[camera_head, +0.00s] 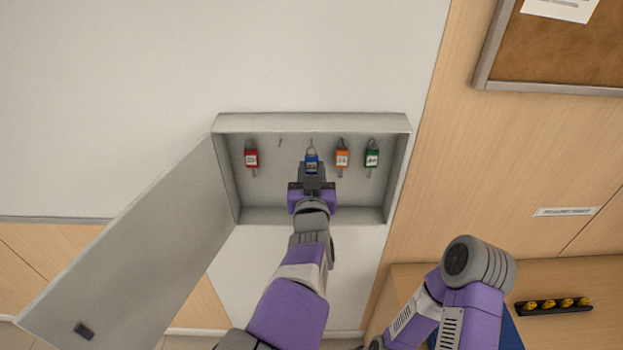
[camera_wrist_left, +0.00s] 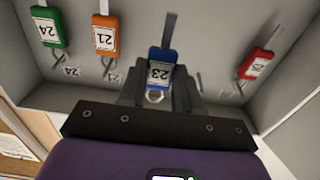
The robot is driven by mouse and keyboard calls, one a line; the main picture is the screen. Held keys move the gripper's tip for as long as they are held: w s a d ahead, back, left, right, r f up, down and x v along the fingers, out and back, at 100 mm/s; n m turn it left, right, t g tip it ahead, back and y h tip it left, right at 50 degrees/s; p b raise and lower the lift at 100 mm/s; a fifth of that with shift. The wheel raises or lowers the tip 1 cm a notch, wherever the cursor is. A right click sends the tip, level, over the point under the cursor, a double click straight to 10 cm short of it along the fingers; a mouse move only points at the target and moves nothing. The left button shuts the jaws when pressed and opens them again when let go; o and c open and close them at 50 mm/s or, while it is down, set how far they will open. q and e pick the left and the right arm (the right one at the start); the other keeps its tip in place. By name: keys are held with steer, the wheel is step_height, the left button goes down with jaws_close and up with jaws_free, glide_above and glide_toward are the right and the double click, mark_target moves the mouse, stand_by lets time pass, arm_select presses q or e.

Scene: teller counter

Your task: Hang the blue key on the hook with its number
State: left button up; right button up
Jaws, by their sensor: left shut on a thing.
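The blue key (camera_head: 311,156) has a blue tag reading 23 in the left wrist view (camera_wrist_left: 162,70), where the picture is turned upside down. My left gripper (camera_head: 311,172) is shut on its tag inside the open wall cabinet (camera_head: 310,122). The ring of the blue key points up, close to a hook (camera_head: 311,141) in the middle of the row. I cannot tell whether the ring is on that hook. A bare hook (camera_head: 280,142) is just left of it. My right gripper is out of view.
A red key (camera_head: 251,156) hangs at the left; an orange key (camera_head: 342,157) and a green key (camera_head: 372,157) hang close on the right. The cabinet door (camera_head: 130,255) stands open to the left. A black strip with yellow pieces (camera_head: 553,306) lies at the lower right.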

mark_target(311, 168)
arm_select(q)
steer(key=shift+w+f+b, duration=0.15)
steer(key=shift+w+b, duration=0.3)
steer(key=shift+w, duration=1.1)
steer(key=shift+w+f, duration=0.35)
steer(key=shift+w, duration=0.25)
steer(key=o, duration=1.1)
steer(key=shift+s, duration=0.1)
steer(key=s, duration=0.6)
steer(key=shift+s, duration=0.7)
